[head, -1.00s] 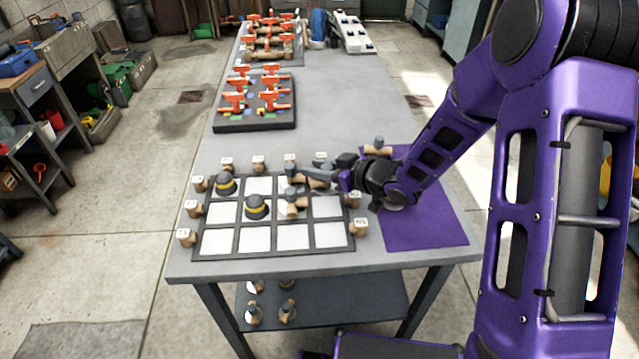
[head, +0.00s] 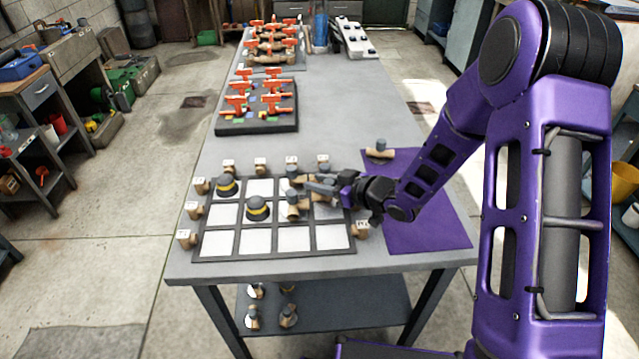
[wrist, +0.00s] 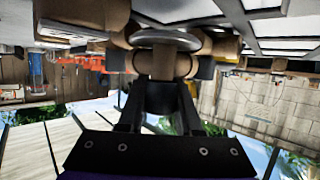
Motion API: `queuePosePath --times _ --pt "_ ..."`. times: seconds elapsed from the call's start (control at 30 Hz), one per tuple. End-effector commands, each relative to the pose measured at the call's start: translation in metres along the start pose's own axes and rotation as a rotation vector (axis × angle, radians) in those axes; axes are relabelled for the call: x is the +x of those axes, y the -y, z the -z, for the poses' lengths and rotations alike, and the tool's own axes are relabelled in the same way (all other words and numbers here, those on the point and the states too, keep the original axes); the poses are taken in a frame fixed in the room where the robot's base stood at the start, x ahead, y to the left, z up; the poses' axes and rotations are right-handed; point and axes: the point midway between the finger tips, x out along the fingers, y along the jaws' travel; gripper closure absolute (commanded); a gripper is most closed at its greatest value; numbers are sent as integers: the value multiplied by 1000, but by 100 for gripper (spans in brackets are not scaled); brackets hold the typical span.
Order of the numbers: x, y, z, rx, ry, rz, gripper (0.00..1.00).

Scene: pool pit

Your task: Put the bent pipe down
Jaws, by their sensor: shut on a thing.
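My gripper (head: 308,186) reaches in from the right over the gridded tray (head: 250,254), near its back right cells. In the wrist view it is shut on the bent pipe (wrist: 165,62), a tan fitting with a grey ring, close in front of the fingers. In the head view the held pipe is small and crowded by grey and tan fittings at the fingertips. I cannot tell whether it touches the tray. A grey-capped tan fitting (head: 293,207) stands in a cell just below the fingertips.
Labelled tan fittings stand around the tray. The front row of cells is empty. A purple mat (head: 430,225) with a tan fitting (head: 379,151) lies right. A black board of orange valves (head: 258,124) is behind.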

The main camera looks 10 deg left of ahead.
Motion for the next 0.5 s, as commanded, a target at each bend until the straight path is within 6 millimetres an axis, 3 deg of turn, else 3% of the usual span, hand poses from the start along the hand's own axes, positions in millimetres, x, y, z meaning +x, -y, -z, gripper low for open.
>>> queuePosePath --times 0.03,0.07,0.2,0.5 --pt "1 2 -12 10 17 4 100" --pt "1 3 -13 11 19 4 65" --pt "1 3 -15 12 22 4 40" --pt "1 4 -17 13 26 4 37"
